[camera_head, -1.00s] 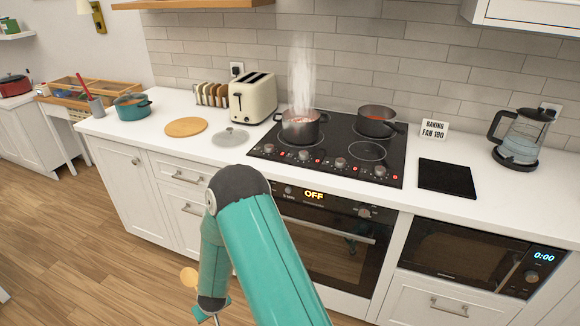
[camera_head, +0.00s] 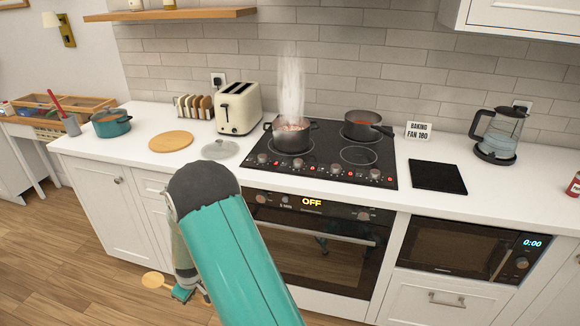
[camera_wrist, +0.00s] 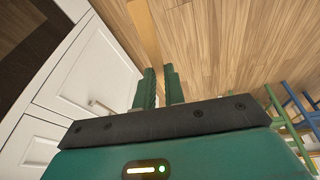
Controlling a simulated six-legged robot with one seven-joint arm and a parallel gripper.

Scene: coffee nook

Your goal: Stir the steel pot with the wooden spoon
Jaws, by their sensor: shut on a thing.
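The steaming pot (camera_head: 271,141) stands on the front left of the black hob, with reddish food inside and steam rising. A second pan (camera_head: 362,131) with reddish contents stands on the back right. The steel pot is most likely the steaming one. The wooden spoon (camera_head: 153,280) is low in front of the cabinets, its round end pointing left. It also shows in the wrist view (camera_wrist: 145,30), reaching away from the fingers. My gripper (camera_head: 184,291) is shut on the spoon, well below the countertop and away from the pots. Its green fingers (camera_wrist: 159,72) show in the wrist view.
A grey lid (camera_head: 221,150), a round wooden board (camera_head: 171,141), a cream toaster (camera_head: 238,110) and a teal pot (camera_head: 110,127) stand left of the hob. A black mat (camera_head: 438,177) and kettle (camera_head: 496,138) are right. Cabinet fronts are close to my gripper.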

